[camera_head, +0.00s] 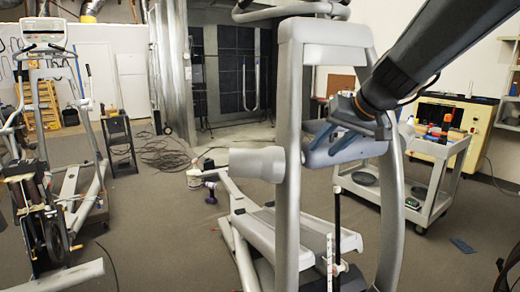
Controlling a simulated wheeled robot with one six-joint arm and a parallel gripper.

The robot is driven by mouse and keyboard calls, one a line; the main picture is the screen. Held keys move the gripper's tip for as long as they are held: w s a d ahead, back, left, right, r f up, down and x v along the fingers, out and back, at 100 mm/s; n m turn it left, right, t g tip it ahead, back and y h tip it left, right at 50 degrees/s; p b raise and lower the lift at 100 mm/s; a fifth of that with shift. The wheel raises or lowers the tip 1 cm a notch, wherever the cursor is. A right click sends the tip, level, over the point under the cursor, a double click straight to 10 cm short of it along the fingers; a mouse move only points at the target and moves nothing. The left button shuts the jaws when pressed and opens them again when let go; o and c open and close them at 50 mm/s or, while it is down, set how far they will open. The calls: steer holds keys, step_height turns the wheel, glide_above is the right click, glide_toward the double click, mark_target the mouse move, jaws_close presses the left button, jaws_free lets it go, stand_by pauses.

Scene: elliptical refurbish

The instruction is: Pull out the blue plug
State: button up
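My arm reaches in from the upper right to the grey frame of an elliptical machine (291,150) in the middle of the view. My gripper (335,140) is at the machine's upper crossbar, between its two uprights. Blue-grey finger-like parts show there against the pale bar. They are small and overlap the frame, so I cannot tell whether they are open or shut, or touching the bar. I cannot make out a separate blue plug; it may be hidden by my gripper or the frame.
A flat blue piece (463,245) lies on the floor. Another exercise machine (45,130) stands at the left.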

steer(key=s+d+f+g+h+b, duration=0.1)
steer(key=s+f+g+h+b, duration=0.1)
steer(key=s+f, duration=0.9)
steer(key=s+d+f+g+h+b, duration=0.1)
steer(key=s+f+g, duration=0.4)
steer(key=s+f, duration=0.7)
step_height(320, 180, down, 5)
steer(key=shift+f+h+b, duration=0.2)
steer(key=shift+h+b, duration=0.15)
steer(key=shift+h, duration=0.15)
steer(key=shift+s, duration=0.1)
